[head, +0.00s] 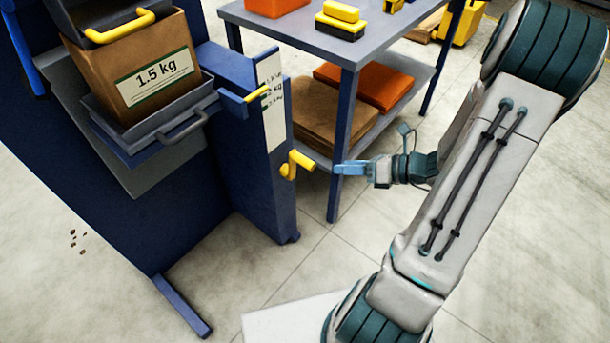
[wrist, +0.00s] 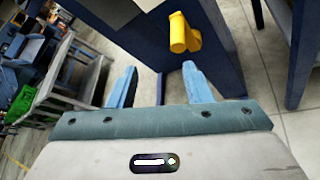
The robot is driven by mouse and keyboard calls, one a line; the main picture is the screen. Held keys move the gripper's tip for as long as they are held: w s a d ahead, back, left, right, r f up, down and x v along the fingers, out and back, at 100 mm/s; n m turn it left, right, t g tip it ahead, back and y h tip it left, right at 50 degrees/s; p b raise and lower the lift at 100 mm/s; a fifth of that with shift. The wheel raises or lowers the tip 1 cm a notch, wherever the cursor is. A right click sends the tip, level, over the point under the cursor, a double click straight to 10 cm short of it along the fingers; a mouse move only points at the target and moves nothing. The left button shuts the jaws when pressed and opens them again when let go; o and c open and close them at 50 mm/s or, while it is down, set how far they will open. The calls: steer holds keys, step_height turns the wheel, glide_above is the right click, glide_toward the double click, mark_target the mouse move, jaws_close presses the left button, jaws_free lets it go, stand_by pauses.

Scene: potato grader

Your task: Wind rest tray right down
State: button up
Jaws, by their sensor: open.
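The rest tray (head: 163,140) is a grey tray with a front handle on the blue grader, and a brown paper bag (head: 143,65) labelled 1.5 kg stands on it. A yellow crank (head: 297,163) sticks out of the blue post at the right of the grader. In the wrist view the yellow crank (wrist: 184,35) lies ahead of the fingers, at the upper middle. My gripper (head: 340,168) is to the right of the crank, with a gap between them. In the wrist view my gripper (wrist: 158,85) has its two blue fingers apart with nothing between them.
A yellow pointer (head: 257,93) sits by a white scale (head: 271,100) on the post. A blue table (head: 345,40) with orange and brown stacks on its lower shelf stands behind; its front leg (head: 335,150) is close to my gripper.

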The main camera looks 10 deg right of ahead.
mark_target(306, 163)
steer(key=w+a+f+b, duration=0.1)
steer(key=w+a+f, duration=0.1)
steer(key=w, duration=0.1)
steer(key=w+a+f+m+t+b, duration=0.1)
steer(key=w+a+f+b, duration=0.1)
steer(key=w+a, duration=0.1)
steer(key=w+a+f+m+b, duration=0.1)
steer(key=w+a+f+b, duration=0.1)
steer(key=w+a, duration=0.1)
steer(key=shift+a+f, duration=0.15)
steer(key=shift+a, duration=0.1)
jaws_close()
